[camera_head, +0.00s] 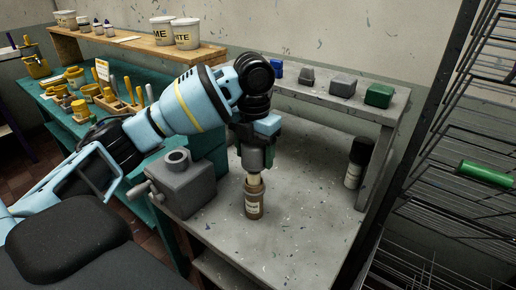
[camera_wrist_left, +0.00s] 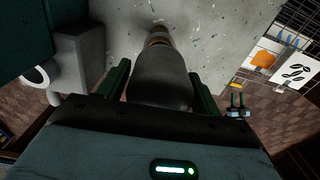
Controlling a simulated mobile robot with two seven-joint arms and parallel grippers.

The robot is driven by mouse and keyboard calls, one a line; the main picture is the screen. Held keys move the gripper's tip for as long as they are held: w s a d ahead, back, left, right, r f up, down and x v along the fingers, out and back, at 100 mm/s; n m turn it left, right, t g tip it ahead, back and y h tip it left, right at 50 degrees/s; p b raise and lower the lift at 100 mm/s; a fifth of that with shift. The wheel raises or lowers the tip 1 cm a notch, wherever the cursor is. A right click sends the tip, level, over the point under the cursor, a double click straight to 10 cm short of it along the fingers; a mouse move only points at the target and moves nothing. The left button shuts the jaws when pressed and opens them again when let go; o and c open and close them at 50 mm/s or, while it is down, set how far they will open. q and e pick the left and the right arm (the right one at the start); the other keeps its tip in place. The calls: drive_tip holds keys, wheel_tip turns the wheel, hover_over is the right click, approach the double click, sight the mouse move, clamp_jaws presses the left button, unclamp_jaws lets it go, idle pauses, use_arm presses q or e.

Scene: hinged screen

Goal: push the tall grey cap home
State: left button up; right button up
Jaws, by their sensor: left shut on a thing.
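The tall grey cap (camera_head: 252,158) is between the fingers of my left gripper (camera_head: 258,157). The left wrist view shows the cap (camera_wrist_left: 160,80) as a large dark grey rounded body, with the green fingers of the gripper (camera_wrist_left: 160,88) shut on its two sides. A brown bottle (camera_head: 254,204) with a pale label stands upright on the grey bench, directly below the cap. A pale neck shows between bottle and cap. I cannot tell how far the cap sits over the neck. My right gripper is in neither view.
A grey block with a round top opening (camera_head: 185,186) stands left of the bottle. A black-capped bottle (camera_head: 354,163) stands at the right of the bench. A raised shelf (camera_head: 318,91) with small coloured blocks runs behind. The bench front (camera_head: 295,245) is clear.

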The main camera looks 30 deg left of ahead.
sight(254, 177)
use_arm(q)
drive_tip(key=shift+s+r, duration=0.1)
drive_tip(key=shift+s, duration=0.15)
drive_tip(key=shift+w, duration=0.1)
drive_tip(key=shift+f, duration=2.3)
drive_tip(key=shift+f, duration=1.6)
drive_tip(key=o, duration=1.1)
drive_tip(key=shift+c, duration=0.2)
